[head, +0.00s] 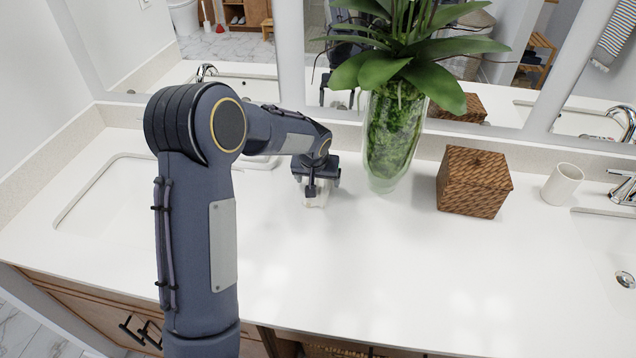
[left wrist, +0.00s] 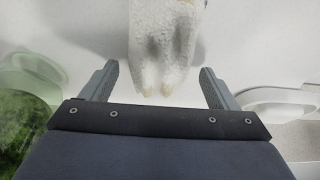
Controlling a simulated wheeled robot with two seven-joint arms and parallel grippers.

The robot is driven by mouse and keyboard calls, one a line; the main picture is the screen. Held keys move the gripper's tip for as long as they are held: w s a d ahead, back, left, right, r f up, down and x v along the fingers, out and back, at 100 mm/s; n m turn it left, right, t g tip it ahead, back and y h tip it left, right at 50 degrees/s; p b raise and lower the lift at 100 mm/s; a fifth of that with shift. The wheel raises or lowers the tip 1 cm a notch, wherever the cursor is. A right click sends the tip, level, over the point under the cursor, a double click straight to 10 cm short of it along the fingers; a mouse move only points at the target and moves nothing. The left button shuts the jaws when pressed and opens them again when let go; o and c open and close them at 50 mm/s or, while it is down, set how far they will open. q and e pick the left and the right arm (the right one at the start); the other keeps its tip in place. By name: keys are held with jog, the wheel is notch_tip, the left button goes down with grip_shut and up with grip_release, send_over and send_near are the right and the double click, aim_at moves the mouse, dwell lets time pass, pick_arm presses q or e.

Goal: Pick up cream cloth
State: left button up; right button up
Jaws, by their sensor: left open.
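The cream cloth (left wrist: 165,45) is a pale, textured, folded piece on the white counter. In the left wrist view it comes in from the top edge, and its lower end lies between my two fingers. My left gripper (left wrist: 155,84) is open, with a finger on each side of the cloth and a gap to both. In the head view my left gripper (head: 318,190) points down over the counter, left of the glass vase. A small pale part of the cloth (head: 316,200) shows under it; the rest is hidden. My right gripper is not in view.
A glass vase (head: 391,140) with a leafy plant stands close to the right of my left gripper. A woven brown box (head: 474,182) and a white cup (head: 562,184) stand further right. A sink (head: 110,195) lies left, partly behind my arm. The front middle of the counter is clear.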

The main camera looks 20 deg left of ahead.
aim_at(318, 182)
pick_arm(q)
jog(key=c, duration=1.1)
jog(key=shift+c, duration=0.2)
jog(key=shift+r, duration=0.6)
jog(key=v, duration=0.2)
jog(key=shift+w+d+r, duration=0.1)
jog(key=shift+w+r, duration=0.05)
jog(key=shift+r, duration=0.25)
jog(key=s+d+r+b, duration=0.3)
jog(key=s+d+r, duration=0.2)
jog(key=s+r, duration=0.4)
jog(key=s, duration=0.3)
jog(key=shift+d, duration=0.35)
jog(key=shift+s+r, duration=0.1)
jog(key=shift+s, duration=0.05)
